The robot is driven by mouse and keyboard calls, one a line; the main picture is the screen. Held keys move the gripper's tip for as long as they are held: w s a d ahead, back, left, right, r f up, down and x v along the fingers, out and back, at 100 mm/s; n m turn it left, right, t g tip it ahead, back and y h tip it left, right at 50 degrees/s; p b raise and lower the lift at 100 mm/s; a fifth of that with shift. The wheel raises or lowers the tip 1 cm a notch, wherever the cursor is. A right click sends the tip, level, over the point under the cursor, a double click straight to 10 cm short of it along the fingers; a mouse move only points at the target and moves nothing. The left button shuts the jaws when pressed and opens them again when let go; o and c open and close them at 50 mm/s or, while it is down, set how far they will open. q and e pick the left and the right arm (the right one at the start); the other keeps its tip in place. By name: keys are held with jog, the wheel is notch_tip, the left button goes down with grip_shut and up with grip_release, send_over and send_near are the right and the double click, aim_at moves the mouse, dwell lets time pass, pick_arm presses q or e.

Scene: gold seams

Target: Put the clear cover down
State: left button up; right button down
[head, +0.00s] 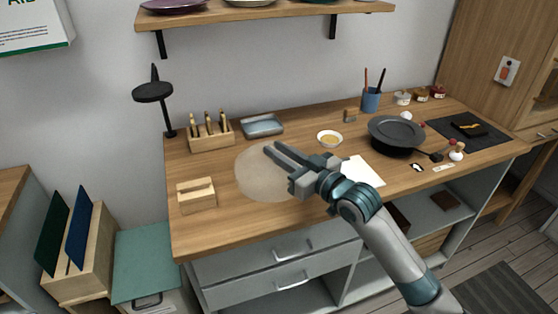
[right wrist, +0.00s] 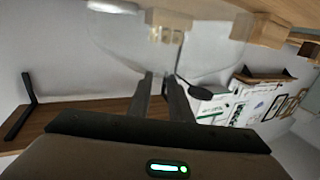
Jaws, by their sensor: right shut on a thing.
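The clear cover (head: 258,180) is a see-through, pale dome over the left-middle of the wooden worktop (head: 230,220). My right gripper (head: 270,148) reaches in from the right, its fingers shut on the cover near its top. The part between the fingertips is too faint to make out. In the right wrist view the cover (right wrist: 205,58) shows as a glassy shape beyond the fingers (right wrist: 160,78). I cannot tell whether its rim touches the worktop. My left gripper is not in view.
A wooden tool rack (head: 211,136), a blue-grey tray (head: 262,125) and a light wooden block (head: 196,195) stand around the cover. The front left worktop is clear.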

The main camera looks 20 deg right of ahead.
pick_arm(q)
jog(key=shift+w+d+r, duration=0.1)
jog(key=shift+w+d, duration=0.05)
pick_arm(e)
jog(key=shift+f, duration=1.45)
jog(key=c, duration=1.6)
grip_release()
jog(key=shift+f, duration=0.1)
jog(key=shift+s, duration=0.15)
